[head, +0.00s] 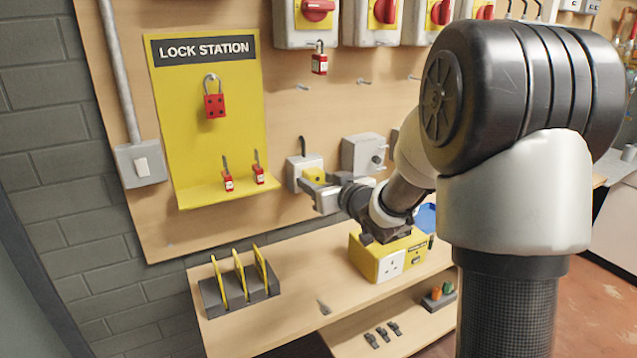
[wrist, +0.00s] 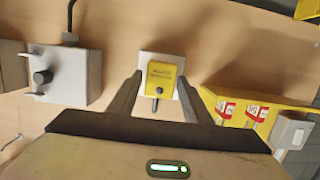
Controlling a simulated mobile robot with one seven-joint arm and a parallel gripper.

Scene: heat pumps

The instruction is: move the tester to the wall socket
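The yellow tester (head: 315,176) is at the white wall socket (head: 299,165), below the row of isolators on the board. In the wrist view the tester (wrist: 162,77) lies over the middle of the white socket plate (wrist: 146,57), its lettering too small to read. I cannot tell how far it is seated. My gripper (head: 325,188) is in front of it, and its fingers (wrist: 160,80) stand on either side. The fingers are apart, with strips of plate showing between each finger and the tester. A short dark piece shows at the tester's edge.
A grey box with a knob (head: 362,153) is right of the socket. The yellow lock station (head: 185,140) with red padlocks is left. On the bench stand a yellow unit with an outlet (head: 372,265) and a dark rack (head: 240,288). The bench between them is mostly clear.

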